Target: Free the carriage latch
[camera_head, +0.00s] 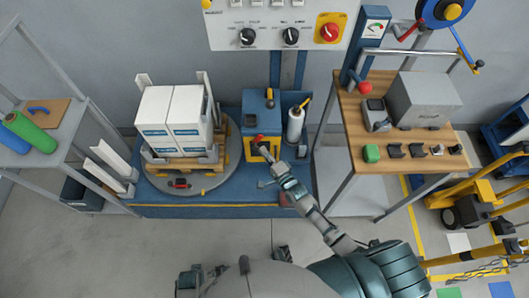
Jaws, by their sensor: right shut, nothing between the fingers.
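The carriage (257,112) is a blue box low on the blue mast behind the turntable. On its front is a yellow panel (270,151) with a small red-tipped part (258,140), which may be the latch. My right arm reaches up from the lower right, and its gripper (263,160) is at the lower front of the yellow panel. The gripper is shut with nothing between its fingers. Whether it touches the panel or the red part cannot be told. My left gripper is not in view.
Wrapped white boxes (172,110) stand on a pallet on the turntable (190,183), left of the carriage. A white film roll (295,124) stands right of it. A wooden bench (400,155) with small items is further right. A control panel (275,25) hangs above.

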